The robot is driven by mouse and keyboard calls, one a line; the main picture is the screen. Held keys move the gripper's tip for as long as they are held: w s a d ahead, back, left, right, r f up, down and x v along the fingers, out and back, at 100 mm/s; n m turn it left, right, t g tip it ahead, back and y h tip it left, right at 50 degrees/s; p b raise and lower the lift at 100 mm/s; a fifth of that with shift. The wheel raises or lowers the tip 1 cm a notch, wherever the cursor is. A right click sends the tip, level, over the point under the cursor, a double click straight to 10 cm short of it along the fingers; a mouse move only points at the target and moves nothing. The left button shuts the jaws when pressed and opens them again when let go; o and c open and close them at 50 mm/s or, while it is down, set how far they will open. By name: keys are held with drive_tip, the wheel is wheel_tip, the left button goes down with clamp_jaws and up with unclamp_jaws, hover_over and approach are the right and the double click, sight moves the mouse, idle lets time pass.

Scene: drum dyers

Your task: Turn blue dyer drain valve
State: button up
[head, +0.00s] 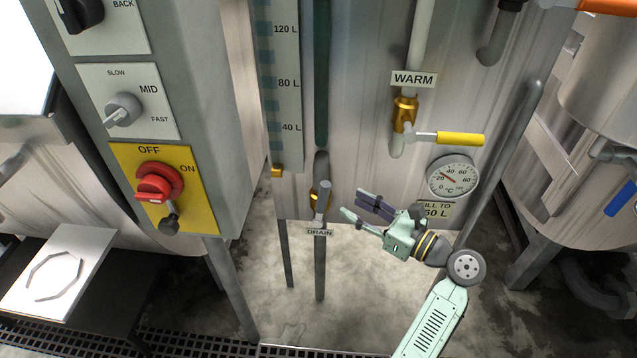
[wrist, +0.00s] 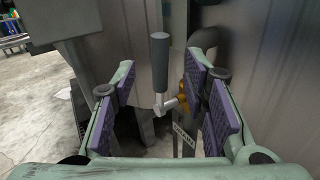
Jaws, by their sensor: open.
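The drain valve's grey lever handle (head: 323,197) is on a brass fitting (head: 314,201) low on the front of the middle steel drum, above a "DRAIN" label (head: 320,232). My gripper (head: 353,204) is open and empty, just right of the handle in the head view. In the wrist view the dark grip of the handle (wrist: 159,62) stands upright, seen between my open fingers (wrist: 160,95) and beyond their tips. No contact shows. The brass fitting (wrist: 184,103) is partly behind my right finger.
A control box with a red switch (head: 155,183) stands left of the drain valve. A yellow-handled "WARM" valve (head: 460,139) and a round gauge (head: 452,177) are above my gripper. Another drum with a blue handle (head: 620,198) is at right. The floor below is open around thin legs.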

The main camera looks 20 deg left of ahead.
sight(324, 189)
drive_tip(key=p+x, duration=0.1)
drive_tip(key=x, duration=0.8)
drive_tip(key=shift+w+a, duration=0.15)
drive_tip(key=shift+a, duration=0.15)
clamp_jaws()
idle(0.4)
